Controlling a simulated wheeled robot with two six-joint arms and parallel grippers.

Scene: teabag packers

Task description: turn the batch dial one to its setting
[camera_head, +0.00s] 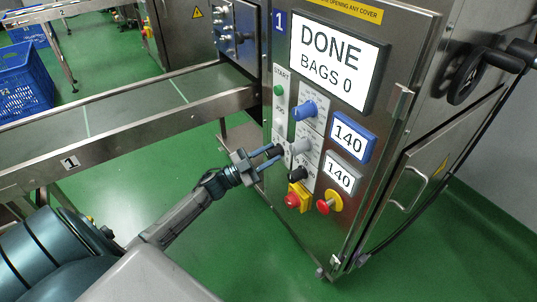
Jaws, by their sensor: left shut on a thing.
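The machine panel marked 1 carries a blue dial (304,110), a grey dial (300,146) below it and a black dial (297,174) lower still. The small print beside them is too small to read, so I cannot tell which is named batch. My right gripper is not in view.
The large screen (336,52) reads DONE, BAGS 0. A green START button (279,90) is above my gripper. A red button on a yellow box (294,198) and a red knob on a yellow ring (328,202) are below. A conveyor (130,112) runs left.

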